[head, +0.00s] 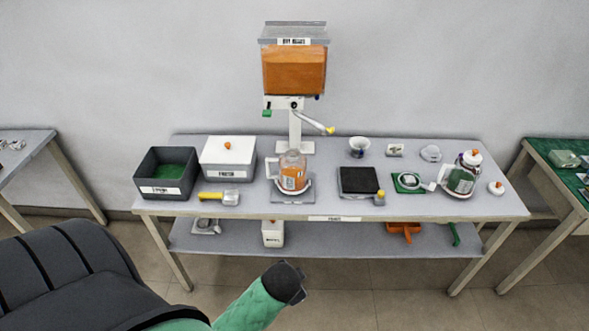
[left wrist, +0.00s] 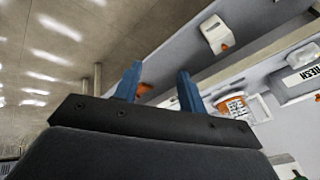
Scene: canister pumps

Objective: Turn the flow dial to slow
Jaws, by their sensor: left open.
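The dispenser stands at the back of the table in the head view, with an orange tank (head: 294,72) on a white post. Below the tank is a pale plate with a small dark round knob (head: 294,105), which looks like the flow dial; its setting is too small to read. A green tab (head: 267,113) is at the plate's left, and a white lever with a yellow tip (head: 330,130) reaches out right. My left gripper (left wrist: 159,84) is open and empty in the left wrist view, its two blue fingers apart. It touches nothing visible. My right gripper is not in view.
A grey bin (head: 165,190), a white lidded box (head: 229,172), a black-topped scale (head: 359,181) and another jug (head: 461,180) share the table (head: 420,207). The floor before it is clear.

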